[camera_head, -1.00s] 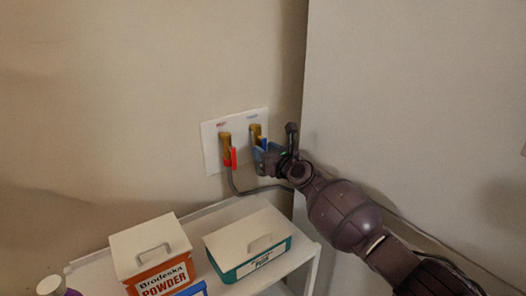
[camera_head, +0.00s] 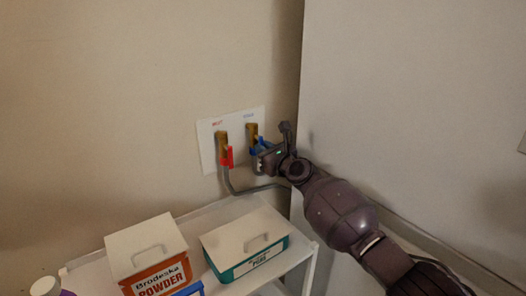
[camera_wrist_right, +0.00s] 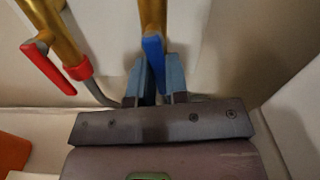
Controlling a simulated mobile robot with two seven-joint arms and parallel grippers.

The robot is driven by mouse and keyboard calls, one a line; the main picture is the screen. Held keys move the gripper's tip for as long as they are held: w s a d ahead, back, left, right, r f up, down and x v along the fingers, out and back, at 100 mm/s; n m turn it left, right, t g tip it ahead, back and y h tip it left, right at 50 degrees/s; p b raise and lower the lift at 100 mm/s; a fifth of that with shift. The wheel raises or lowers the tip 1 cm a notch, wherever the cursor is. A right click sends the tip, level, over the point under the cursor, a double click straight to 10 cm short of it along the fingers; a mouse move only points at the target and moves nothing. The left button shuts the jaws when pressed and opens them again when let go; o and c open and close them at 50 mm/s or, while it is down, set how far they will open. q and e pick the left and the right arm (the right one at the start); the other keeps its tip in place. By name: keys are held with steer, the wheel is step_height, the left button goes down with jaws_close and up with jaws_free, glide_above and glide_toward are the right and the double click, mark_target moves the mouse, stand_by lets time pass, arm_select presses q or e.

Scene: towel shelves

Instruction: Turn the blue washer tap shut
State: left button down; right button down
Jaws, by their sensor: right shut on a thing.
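The blue washer tap (camera_head: 252,132) is a brass valve with a blue lever, on the right of a white wall plate (camera_head: 208,142). My right gripper (camera_head: 261,152) is at its lever. In the right wrist view the blue lever (camera_wrist_right: 153,50) lies between the two fingers (camera_wrist_right: 157,77), which are shut on it. The fingers partly hide the lever's far end. The red-handled tap (camera_head: 223,146) is just to the left, its red lever hanging down, apart from my gripper. My left gripper is not in view.
A grey hose (camera_head: 232,187) runs from the red tap. A white shelf (camera_head: 206,217) below bears an orange powder box (camera_head: 160,281) and a teal box (camera_head: 252,262). A tall pale panel (camera_head: 400,90) stands close on the right.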

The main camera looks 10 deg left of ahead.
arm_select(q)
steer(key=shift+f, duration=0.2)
arm_select(e)
steer(key=shift+w+n, duration=0.1)
steer(key=shift+n, duration=0.5)
steer(key=shift+d, duration=0.1)
steer(key=c, duration=1.1)
jaws_free()
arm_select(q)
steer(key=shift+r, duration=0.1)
